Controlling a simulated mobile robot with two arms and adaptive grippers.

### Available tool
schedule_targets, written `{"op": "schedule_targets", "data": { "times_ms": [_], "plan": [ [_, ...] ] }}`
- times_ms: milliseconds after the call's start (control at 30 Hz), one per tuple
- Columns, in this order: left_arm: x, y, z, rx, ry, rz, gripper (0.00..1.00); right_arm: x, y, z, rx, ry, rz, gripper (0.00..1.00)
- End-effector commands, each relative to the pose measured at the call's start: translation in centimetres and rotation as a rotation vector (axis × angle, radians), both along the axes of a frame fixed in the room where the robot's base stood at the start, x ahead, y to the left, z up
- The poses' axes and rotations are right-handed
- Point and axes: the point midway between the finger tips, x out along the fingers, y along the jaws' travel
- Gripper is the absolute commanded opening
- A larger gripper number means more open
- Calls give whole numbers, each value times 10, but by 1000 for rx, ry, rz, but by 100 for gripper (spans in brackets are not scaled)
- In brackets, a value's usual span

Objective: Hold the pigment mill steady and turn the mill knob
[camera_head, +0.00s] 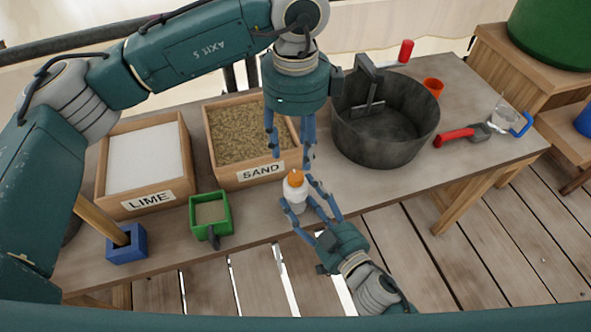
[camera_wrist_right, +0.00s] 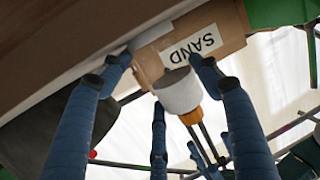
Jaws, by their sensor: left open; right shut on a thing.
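My right gripper (camera_head: 311,194) comes from the front and is shut on the white body. In the right wrist view, the mill body (camera_wrist_right: 178,92) lies between its blue fingers (camera_wrist_right: 160,66), and the orange knob (camera_wrist_right: 190,117) sticks out beyond it. My left gripper (camera_head: 291,158) is open and points down above and slightly behind the knob, with its fingers apart and nothing between them.
Behind the mill is the SAND box (camera_head: 258,172); further left is the LIME box (camera_head: 150,202). A green container (camera_head: 194,215) and a blue block with a wooden handle (camera_head: 139,240) stand left. A dark pot (camera_head: 385,148) stands right, near a red-handled tool (camera_head: 453,136).

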Motion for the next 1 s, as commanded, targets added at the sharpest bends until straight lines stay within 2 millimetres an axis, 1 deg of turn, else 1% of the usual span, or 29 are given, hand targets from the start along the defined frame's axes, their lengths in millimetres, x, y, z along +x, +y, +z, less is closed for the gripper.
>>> {"op": "schedule_targets", "data": {
  "times_ms": [33, 200, 400, 600, 867, 1000],
  "plan": [
    [-1, 1, -12, 1, 5, -1, 46, 0, 0, 0, 0, 0, 0, 33],
    [-1, 0, -46, 1, 4, -3, 46, 0, 0, 0, 0, 0, 0, 33],
    [-1, 0, -76, 1, 2, -2, 46, 0, 0, 0, 0, 0, 0, 33],
    [0, 0, -88, -1, 0, -2, 46, 0, 0, 0, 0, 0, 0, 33],
    [0, 0, -88, 0, 0, -3, 46, 0, 0, 0, 0, 0, 0, 33],
    [0, 0, -88, 0, 0, -3, 18, 0, 0, 0, 0, 0, 0, 33]
  ]
}}
